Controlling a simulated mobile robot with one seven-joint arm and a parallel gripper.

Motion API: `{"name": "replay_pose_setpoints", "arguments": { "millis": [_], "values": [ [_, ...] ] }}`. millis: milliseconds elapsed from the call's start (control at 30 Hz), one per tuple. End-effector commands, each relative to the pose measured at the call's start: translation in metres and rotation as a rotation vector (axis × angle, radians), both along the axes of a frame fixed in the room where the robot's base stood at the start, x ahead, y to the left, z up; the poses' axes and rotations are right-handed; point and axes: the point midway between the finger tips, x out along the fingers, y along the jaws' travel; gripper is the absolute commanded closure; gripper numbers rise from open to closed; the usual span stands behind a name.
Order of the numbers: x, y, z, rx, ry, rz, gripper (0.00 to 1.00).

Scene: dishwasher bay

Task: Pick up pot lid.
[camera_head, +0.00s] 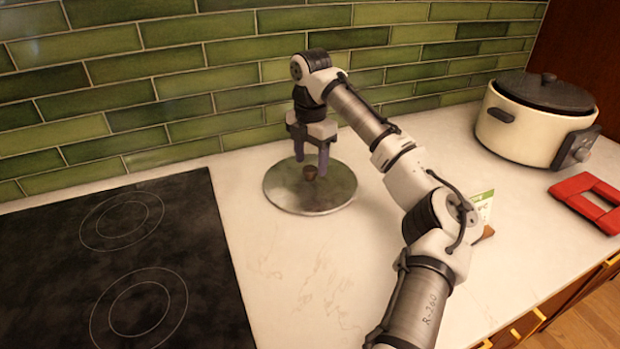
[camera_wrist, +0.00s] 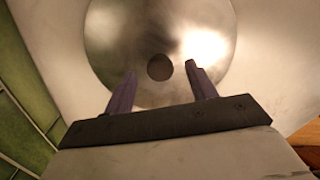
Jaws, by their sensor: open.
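The pot lid (camera_head: 335,190) is a round grey metal disc with a small dark brown knob (camera_head: 310,172) at its middle. It lies on the pale countertop near the green tiled wall. My gripper (camera_head: 311,168) points down over the lid, with its fingers apart near the knob. In the wrist view the lid (camera_wrist: 110,50) fills the upper middle, and the knob (camera_wrist: 160,67) shows between and slightly beyond the tips of my open gripper (camera_wrist: 160,75). The fingers do not grip it. The exact height of the fingertips over the lid is hard to tell.
A black cooktop (camera_head: 130,265) lies left of the lid. A cream slow cooker (camera_head: 525,130) with a dark lid stands at the back right, with a red object (camera_head: 588,202) in front of it. A small green-and-white card (camera_head: 482,208) is partly behind my arm. The counter in front of the lid is clear.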

Motion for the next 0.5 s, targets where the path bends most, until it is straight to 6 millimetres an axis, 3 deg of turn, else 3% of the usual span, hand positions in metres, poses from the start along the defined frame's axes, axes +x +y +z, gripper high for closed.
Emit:
{"name": "replay_pose_setpoints", "arguments": {
  "millis": [200, 500],
  "values": [
    [-0.002, 0.001, -0.027, -0.001, 0.000, -0.002, 0.44],
    [-0.002, 0.002, -0.031, 0.000, 0.000, -0.001, 0.46]
  ]
}}
